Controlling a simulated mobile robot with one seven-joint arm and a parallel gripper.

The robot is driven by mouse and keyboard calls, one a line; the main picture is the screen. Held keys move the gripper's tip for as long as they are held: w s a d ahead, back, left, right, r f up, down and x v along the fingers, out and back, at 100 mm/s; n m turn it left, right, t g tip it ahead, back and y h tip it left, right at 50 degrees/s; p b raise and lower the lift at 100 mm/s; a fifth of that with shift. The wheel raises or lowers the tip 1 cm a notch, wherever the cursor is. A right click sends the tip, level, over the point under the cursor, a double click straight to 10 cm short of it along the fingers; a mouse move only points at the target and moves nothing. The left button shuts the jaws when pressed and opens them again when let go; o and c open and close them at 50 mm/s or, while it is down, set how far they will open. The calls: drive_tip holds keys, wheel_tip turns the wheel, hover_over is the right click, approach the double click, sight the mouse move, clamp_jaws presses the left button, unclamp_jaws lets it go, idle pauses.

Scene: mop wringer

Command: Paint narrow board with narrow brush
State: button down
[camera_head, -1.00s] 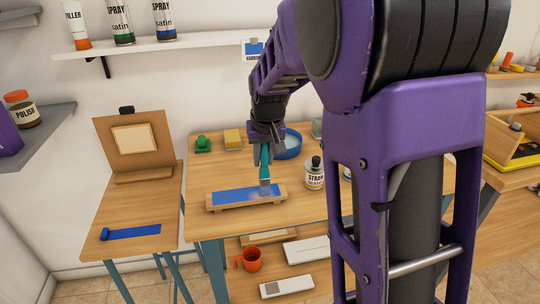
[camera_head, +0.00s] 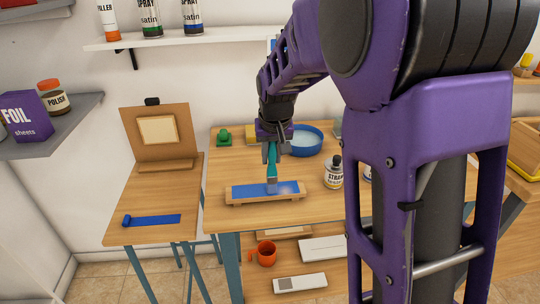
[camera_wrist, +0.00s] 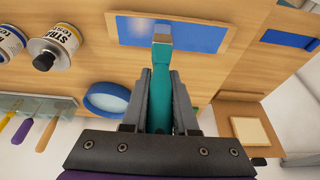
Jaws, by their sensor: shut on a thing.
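The narrow board (camera_head: 245,190) lies flat in a light wooden cradle on the main table. Its face is blue, with a paler, whitish patch towards its right end in the head view. The board also shows at the top of the wrist view (camera_wrist: 205,38), where the pale patch is on the left. My gripper (camera_head: 270,154) is above the board, shut on the teal handle of the brush (camera_head: 272,172). The brush points down, its tip at the board's face near the middle; exact contact is hard to tell. The wrist view shows the brush (camera_wrist: 184,105) between both fingers.
A blue bowl (camera_head: 306,140), a dark-capped bottle (camera_head: 333,172), a green item (camera_head: 224,137) and a yellow block stand around the board. A side table at left holds an easel board (camera_head: 158,130) and a blue strip (camera_head: 155,220). Shelves hang above and at left.

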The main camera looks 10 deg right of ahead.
drive_tip(key=d, duration=0.5)
drive_tip(key=shift+d+r, duration=0.1)
idle(0.3)
wheel_tip(320, 180, up, 7)
drive_tip(key=p, duration=0.5)
idle(0.9)
